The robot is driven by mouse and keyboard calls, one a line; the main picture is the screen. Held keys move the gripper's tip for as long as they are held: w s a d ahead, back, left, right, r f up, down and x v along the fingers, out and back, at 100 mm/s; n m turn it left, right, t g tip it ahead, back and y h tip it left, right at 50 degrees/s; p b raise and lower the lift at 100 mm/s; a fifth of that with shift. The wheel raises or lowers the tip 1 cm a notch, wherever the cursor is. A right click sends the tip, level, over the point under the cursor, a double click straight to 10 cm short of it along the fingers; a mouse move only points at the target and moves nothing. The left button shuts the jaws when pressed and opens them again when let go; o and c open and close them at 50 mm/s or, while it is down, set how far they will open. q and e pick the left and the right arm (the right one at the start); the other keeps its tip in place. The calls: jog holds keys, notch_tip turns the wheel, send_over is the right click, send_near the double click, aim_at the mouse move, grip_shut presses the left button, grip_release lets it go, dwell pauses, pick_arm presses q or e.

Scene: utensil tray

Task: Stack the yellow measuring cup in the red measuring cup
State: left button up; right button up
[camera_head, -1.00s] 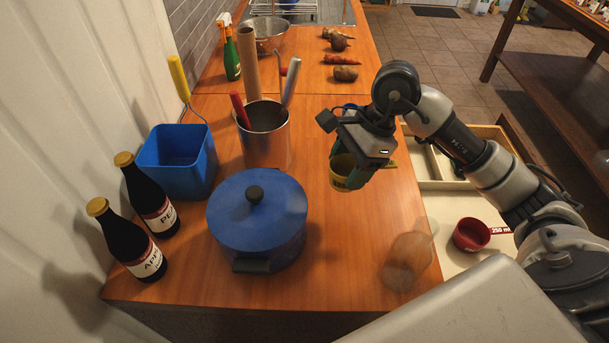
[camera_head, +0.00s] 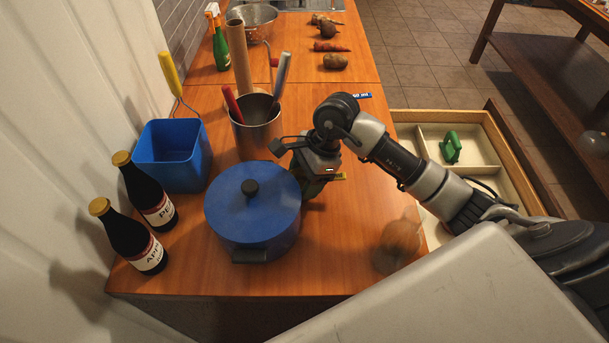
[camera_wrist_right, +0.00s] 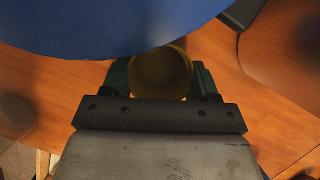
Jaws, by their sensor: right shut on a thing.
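My right gripper (camera_head: 318,186) is shut on the yellow measuring cup (camera_wrist_right: 162,72), beside the right edge of the blue pot. In the right wrist view the cup sits between the two green fingers, its round bowl facing the camera and the pot's lid close by. In the head view only a bit of the cup's yellow handle (camera_head: 340,176) shows; the gripper hides the rest. The red measuring cup is not visible now; my right arm and a grey part of my body cover that part of the drawer. My left gripper is not in view.
The blue pot (camera_head: 252,212) stands left of my gripper, the steel utensil holder (camera_head: 257,138) behind it. A transparent vessel (camera_head: 398,246) stands near the counter's right edge. The open drawer (camera_head: 470,118) holds a green item (camera_head: 451,147). A blue "50 ml" handle (camera_head: 362,96) lies behind my arm.

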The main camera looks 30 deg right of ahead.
jog(key=shift+f, duration=0.15)
jog(key=o, duration=0.9)
